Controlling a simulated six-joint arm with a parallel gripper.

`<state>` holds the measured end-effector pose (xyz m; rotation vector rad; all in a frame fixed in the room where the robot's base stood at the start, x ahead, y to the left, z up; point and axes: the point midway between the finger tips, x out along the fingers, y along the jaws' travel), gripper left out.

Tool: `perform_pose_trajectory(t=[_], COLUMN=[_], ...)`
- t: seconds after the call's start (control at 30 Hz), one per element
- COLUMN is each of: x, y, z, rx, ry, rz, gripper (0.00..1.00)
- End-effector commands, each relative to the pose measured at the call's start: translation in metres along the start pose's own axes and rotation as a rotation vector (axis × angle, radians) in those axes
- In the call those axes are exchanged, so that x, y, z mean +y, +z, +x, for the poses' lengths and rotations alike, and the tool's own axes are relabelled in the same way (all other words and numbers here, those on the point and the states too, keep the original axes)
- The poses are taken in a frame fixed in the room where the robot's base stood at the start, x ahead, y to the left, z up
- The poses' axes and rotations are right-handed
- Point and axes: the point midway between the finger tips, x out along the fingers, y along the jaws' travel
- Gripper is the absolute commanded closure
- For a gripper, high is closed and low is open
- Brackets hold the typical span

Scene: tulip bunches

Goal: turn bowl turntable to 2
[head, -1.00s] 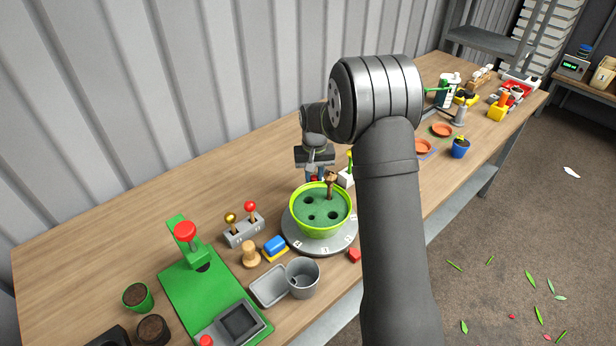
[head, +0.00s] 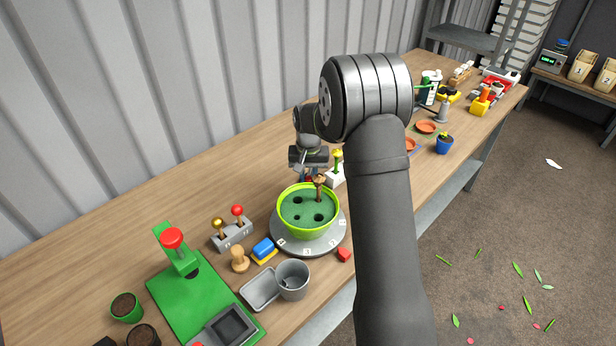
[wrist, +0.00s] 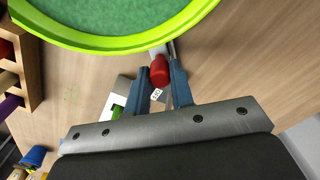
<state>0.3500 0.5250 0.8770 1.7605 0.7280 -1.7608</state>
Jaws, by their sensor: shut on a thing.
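The bowl turntable is a round grey disc (head: 283,238) with small white number tags along its front edge; the digits are too small to read surely. A lime-green bowl (head: 309,230) with a dark green, holed top sits on it, and a brown stick (head: 320,190) stands in the bowl. In the wrist view the bowl's rim (wrist: 120,43) crosses the top. My gripper (wrist: 165,72) is shut on a red-capped knob (wrist: 159,72) just outside the rim. In the head view my gripper (head: 306,177) is behind the bowl, its fingertips partly hidden.
A grey two-lever box (head: 232,236), a wooden knob (head: 239,260), a blue-and-yellow block (head: 264,250) and a grey cup (head: 292,282) stand close on the left and front. A red piece (head: 344,254) lies at the front right. The bench's back left is clear.

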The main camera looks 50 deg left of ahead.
Motion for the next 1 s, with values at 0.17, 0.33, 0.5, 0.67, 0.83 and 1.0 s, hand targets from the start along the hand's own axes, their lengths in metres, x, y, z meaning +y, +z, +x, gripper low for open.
perform_pose_trajectory(t=[0.17,0.33,0.5,0.67,0.83,1.0], x=[0.0,0.0,0.0,0.0,0.0,0.0], y=[0.0,0.0,0.0,-0.001,-0.001,-0.001], z=[0.0,0.0,0.0,-0.008,-0.038,-0.08], rx=[0.001,0.001,0.0,0.002,0.006,0.006], ry=[0.0,0.0,0.0,-0.001,-0.001,-0.001], rz=[-0.001,-0.001,-0.001,-0.001,-0.001,-0.001], gripper=[0.77,0.57,0.57,0.57,0.57,0.57])
